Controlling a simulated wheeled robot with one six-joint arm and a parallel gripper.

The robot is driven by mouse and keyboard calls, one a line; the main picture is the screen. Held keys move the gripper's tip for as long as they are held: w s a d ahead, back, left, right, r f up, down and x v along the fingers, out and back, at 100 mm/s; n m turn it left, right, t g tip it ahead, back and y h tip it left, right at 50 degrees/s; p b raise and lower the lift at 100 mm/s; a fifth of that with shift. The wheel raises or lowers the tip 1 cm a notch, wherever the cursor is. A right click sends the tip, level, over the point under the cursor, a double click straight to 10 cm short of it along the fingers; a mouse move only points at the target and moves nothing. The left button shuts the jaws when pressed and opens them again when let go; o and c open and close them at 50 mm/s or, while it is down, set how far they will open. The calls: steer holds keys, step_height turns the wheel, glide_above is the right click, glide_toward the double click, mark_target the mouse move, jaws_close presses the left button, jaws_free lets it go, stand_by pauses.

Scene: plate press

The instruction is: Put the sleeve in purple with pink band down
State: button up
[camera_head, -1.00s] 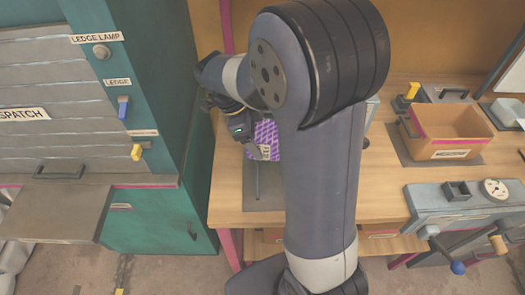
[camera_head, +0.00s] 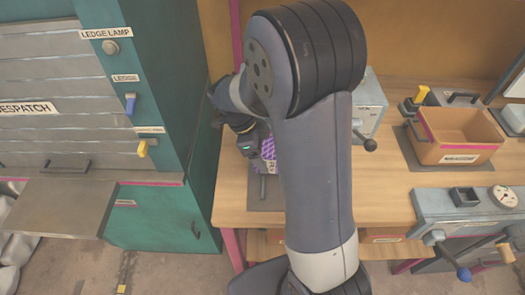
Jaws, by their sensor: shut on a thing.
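The purple patterned sleeve (camera_head: 268,150) shows only in part, low at the left end of the wooden workbench, over a grey mat (camera_head: 267,203). A pale label with dark letters is on its lower part. My gripper (camera_head: 250,147) is at the sleeve's left side and is shut on it. The fingertips are hard to make out. My arm hides most of the sleeve, and I cannot see a pink band or whether its base touches the mat.
A teal despatch cabinet (camera_head: 165,190) with a grey ledge (camera_head: 70,208) stands at left. A grey box with a black-knobbed lever (camera_head: 368,110) is behind my arm. A cardboard box (camera_head: 460,135) and a grey press-like device with a gauge (camera_head: 470,208) are at right. Bench space between is clear.

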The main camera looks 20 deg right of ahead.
steer(key=shift+f, duration=0.3)
steer(key=o, duration=1.2)
steer(key=shift+r, duration=0.1)
steer(key=shift+c, duration=0.2)
steer(key=shift+r, duration=0.1)
steer(key=shift+r+p, duration=0.65)
steer(key=shift+p, duration=0.05)
steer(key=v, duration=1.1)
steer(key=shift+r+b, duration=0.3)
steer(key=shift+r, duration=0.05)
steer(key=shift+a, duration=0.15)
steer(key=x, duration=0.9)
steer(key=b+x, duration=0.1)
steer(key=x, duration=0.3)
steer(key=shift+w+a+f, duration=0.15)
steer(key=shift+a+f, duration=0.05)
steer(key=shift+f, duration=0.15)
steer(key=shift+r+p, duration=0.4)
steer(key=shift+r, duration=0.15)
steer(key=shift+f, duration=0.1)
